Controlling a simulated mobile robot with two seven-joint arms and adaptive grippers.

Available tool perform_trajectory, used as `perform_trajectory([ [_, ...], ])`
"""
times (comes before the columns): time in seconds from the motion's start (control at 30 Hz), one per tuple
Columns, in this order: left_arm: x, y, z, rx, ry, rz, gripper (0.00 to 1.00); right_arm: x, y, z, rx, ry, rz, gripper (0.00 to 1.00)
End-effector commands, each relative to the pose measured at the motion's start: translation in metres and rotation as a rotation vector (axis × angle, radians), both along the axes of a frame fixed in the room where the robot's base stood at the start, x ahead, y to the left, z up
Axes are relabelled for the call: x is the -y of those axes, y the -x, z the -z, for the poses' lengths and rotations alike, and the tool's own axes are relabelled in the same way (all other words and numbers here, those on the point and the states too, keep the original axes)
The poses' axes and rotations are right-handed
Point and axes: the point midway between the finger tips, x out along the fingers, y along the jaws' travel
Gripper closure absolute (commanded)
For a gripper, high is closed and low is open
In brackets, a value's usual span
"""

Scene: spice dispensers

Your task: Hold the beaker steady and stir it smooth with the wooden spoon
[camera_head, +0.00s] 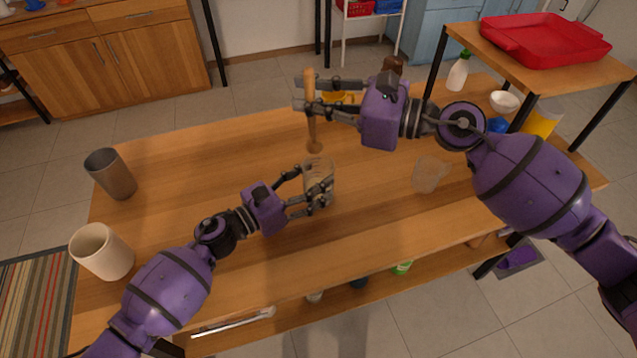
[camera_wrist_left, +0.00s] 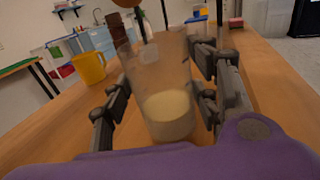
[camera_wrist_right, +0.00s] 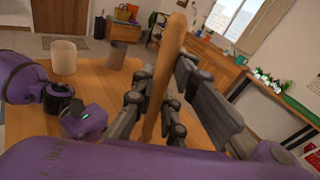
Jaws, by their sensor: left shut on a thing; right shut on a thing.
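The clear beaker (camera_head: 318,172) stands on the wooden table near its middle. The left wrist view shows pale creamy liquid (camera_wrist_left: 168,114) in its lower part. My left gripper (camera_head: 310,191) is shut around the beaker's sides. My right gripper (camera_head: 301,94) is shut on the handle of the wooden spoon (camera_head: 311,118), which hangs nearly upright with its bowl down. The handle (camera_wrist_right: 164,75) also shows between the fingers in the right wrist view. The spoon's bowl appears above the beaker's rim, apart from it; part of it shows at the top of the left wrist view.
A second clear cup (camera_head: 430,175) stands to the right of the beaker. A grey metal cup (camera_head: 111,174) and a cream cup (camera_head: 102,252) stand at the left. A yellow mug (camera_wrist_left: 88,69) stands behind. A raised shelf with a red tray (camera_head: 545,42) is at the right.

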Motion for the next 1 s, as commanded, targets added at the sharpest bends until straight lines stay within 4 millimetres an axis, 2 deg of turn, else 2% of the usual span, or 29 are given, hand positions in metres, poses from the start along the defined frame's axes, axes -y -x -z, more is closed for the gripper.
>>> perform_trajectory([
  [0.3,0.000,0.000,0.000,0.000,0.000,0.000,0.77,0.000,0.000,0.000,0.000,-0.001,0.000,1.00],
  [0.33,0.000,0.000,0.000,0.000,0.000,0.000,0.41,0.000,0.000,0.000,0.000,-0.001,0.000,1.00],
  [0.47,0.000,0.000,0.000,0.000,0.000,0.000,0.24,0.000,0.000,0.000,0.000,-0.001,0.000,1.00],
  [0.83,-0.002,0.001,0.000,0.000,0.000,0.000,0.23,0.000,0.000,0.000,0.000,-0.001,0.000,1.00],
  [1.0,-0.017,0.014,0.001,-0.003,0.000,-0.001,0.23,0.000,0.000,0.000,0.000,-0.001,0.000,1.00],
])
